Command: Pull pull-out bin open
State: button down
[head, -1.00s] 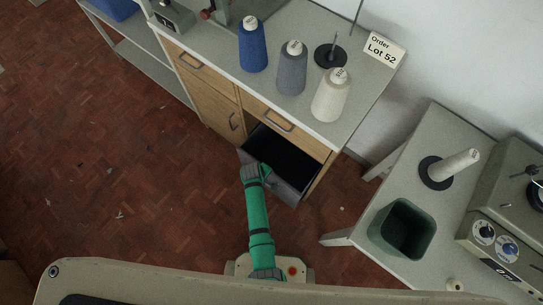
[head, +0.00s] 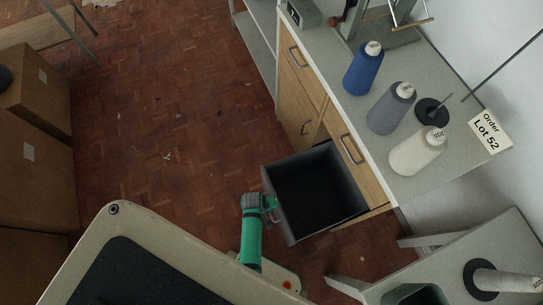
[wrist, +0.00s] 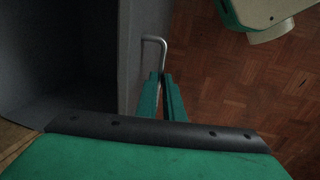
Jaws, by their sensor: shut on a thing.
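The pull-out bin (head: 318,190) is a dark grey open-topped box that stands well out of the wooden cabinet (head: 296,92), below a drawer. It looks empty inside. In the wrist view its grey wall (wrist: 103,55) is at the left, with a metal bar handle (wrist: 154,41) on its front. My gripper (head: 273,209) is at the bin's front face in the head view. In the wrist view the green fingers of my gripper (wrist: 163,80) are shut on the near end of the handle.
Spools of blue (head: 363,70), grey (head: 390,109) and cream (head: 417,152) thread stand on the cabinet top. A side table (head: 470,250) with a green bin (head: 415,296) is at the lower right. Cardboard boxes (head: 35,105) stand at the far left. The parquet floor (head: 170,130) between is mostly clear.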

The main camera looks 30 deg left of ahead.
jog(key=c, duration=1.9)
grip_release()
notch_tip(320, 180, up, 11)
jog(key=s+a, duration=0.1)
jog(key=shift+s+a+f, duration=0.2)
jog(key=shift+s, duration=0.15)
